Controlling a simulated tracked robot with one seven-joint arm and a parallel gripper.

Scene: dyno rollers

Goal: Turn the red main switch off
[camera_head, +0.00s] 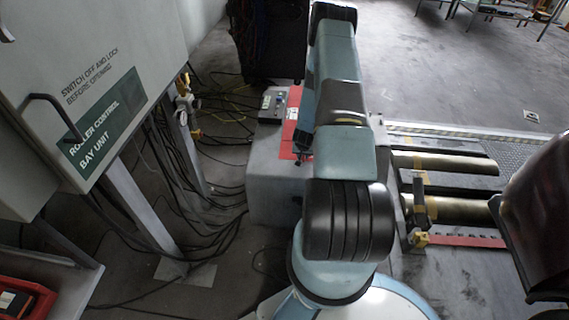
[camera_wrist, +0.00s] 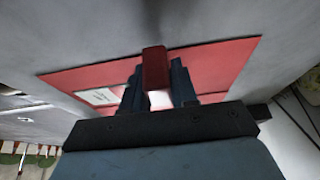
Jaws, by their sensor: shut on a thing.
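The red main switch handle (camera_wrist: 155,66) stands out from a red plate (camera_wrist: 222,62) on a grey surface in the wrist view. My gripper (camera_wrist: 158,88) is shut on this handle, with one blue-grey finger on each side of it. The lower part of the handle is hidden between the fingers and the gripper body. In the head view the red plate (camera_head: 291,122) lies on the grey box (camera_head: 265,185). My arm covers much of the box there, and the handle cannot be made out.
A grey roller control cabinet (camera_head: 110,60) on legs stands at the left, with black cables (camera_head: 185,160) on the floor. A small control box (camera_head: 272,104) sits behind the plate. Rollers (camera_head: 445,163) lie to the right. A dark rounded object (camera_head: 540,220) is at the right edge.

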